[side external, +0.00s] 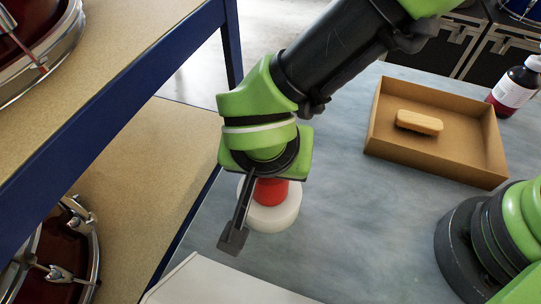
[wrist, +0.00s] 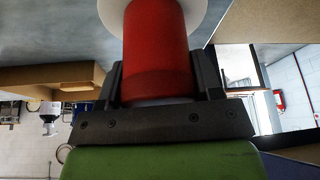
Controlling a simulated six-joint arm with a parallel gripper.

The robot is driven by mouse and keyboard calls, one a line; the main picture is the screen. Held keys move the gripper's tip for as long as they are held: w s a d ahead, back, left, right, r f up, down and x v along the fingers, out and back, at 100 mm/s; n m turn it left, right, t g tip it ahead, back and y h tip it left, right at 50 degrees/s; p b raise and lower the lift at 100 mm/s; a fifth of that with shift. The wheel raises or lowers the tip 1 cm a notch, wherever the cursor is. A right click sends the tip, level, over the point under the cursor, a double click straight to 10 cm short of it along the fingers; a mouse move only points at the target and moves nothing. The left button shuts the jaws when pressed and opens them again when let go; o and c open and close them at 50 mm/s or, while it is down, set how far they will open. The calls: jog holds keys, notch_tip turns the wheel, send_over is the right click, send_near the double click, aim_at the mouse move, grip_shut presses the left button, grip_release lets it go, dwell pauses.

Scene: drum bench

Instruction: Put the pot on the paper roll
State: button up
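The pot is a red cylinder (side external: 271,190), seen below my wrist in the side view and large between the fingers in the wrist view (wrist: 156,50). The white, round paper roll (side external: 285,215) is wider than the pot and lies directly beneath it; its edge shows at the top of the wrist view (wrist: 110,12). The pot appears upright on it, though their contact is partly hidden. My gripper (wrist: 158,75) has a dark finger close along each side of the pot. One finger crosses in front of the roll in the side view. Whether the fingers press on the pot is unclear.
A shallow cardboard tray (side external: 440,163) holds a wooden brush (side external: 419,122) to the right. A dark bottle with a white label (side external: 515,88) stands behind it. A blue-framed shelf with drums is close on the left. The grey bench (side external: 350,225) is clear between roll and tray.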

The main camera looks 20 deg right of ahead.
jog(key=o, duration=0.5)
jog(key=shift+c, duration=0.2)
jog(key=shift+r, duration=0.1)
jog(key=v, duration=1.2)
